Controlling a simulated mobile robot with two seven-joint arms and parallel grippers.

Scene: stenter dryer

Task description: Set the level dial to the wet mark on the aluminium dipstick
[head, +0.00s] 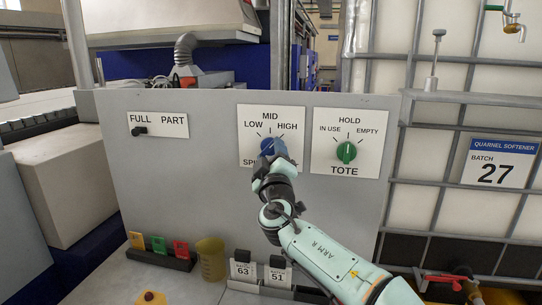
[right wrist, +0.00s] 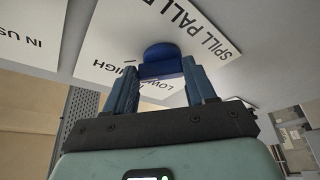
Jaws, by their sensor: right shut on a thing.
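The blue level dial (head: 267,146) is on a white plate (head: 249,120) marked LOW, MID and HIGH on the grey panel. My right gripper (head: 268,160) is shut on this dial. In the right wrist view the two blue fingers of the right gripper (right wrist: 162,76) stand on either side of the dial (right wrist: 161,53). The gripper hides part of the dial and plate, and I cannot tell where the dial points. A metal rod with a knob on top, perhaps the dipstick (head: 435,60), stands upright at the upper right. No wet mark can be made out on it. My left gripper is not in view.
A green TOTE dial (head: 346,152) sits close to the right. A FULL/PART switch (head: 140,130) is at the left. Below are coloured tags (head: 158,244), a yellowish beaker (head: 211,258) and batch cards (head: 244,270). A white caged tote (head: 480,75) stands right.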

